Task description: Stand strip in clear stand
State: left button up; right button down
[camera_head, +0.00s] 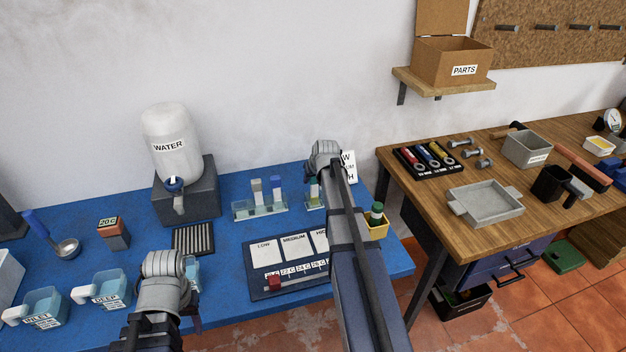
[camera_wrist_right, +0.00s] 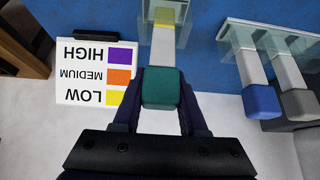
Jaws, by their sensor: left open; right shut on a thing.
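My right gripper (camera_wrist_right: 163,112) is shut on a strip with a green cap (camera_wrist_right: 162,88). The strip's pale shaft runs down to a yellow end at a small clear stand (camera_wrist_right: 165,12). The yellow end shows through the clear walls; I cannot tell whether it rests on the bottom. In the head view, this stand (camera_head: 313,201) and the strip are partly hidden by my right arm, and the right gripper (camera_head: 322,172) is over them. My left gripper (camera_head: 168,290) is open over the front of the blue table, its fingers mostly hidden by its own wrist.
A clear rack (camera_head: 262,211) with grey- and blue-capped strips stands left of the small stand. A colour key card (camera_wrist_right: 97,72) stands close beside it. A LOW/MEDIUM/HIGH board (camera_head: 262,254) and a yellow holder (camera_head: 378,231) are nearer. The water jug (camera_head: 168,135) is at the back.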

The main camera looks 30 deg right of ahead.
jog(key=shift+c, duration=2.2)
grip_release()
jog(key=shift+f, duration=0.1)
jog(key=shift+r+p, duration=0.35)
jog(key=p+v, duration=0.9)
jog(key=v, duration=0.2)
jog(key=shift+s+r+p, duration=0.25)
jog(key=shift+s+p, duration=0.05)
jog(key=shift+p, duration=0.1)
jog(key=shift+a, duration=0.1)
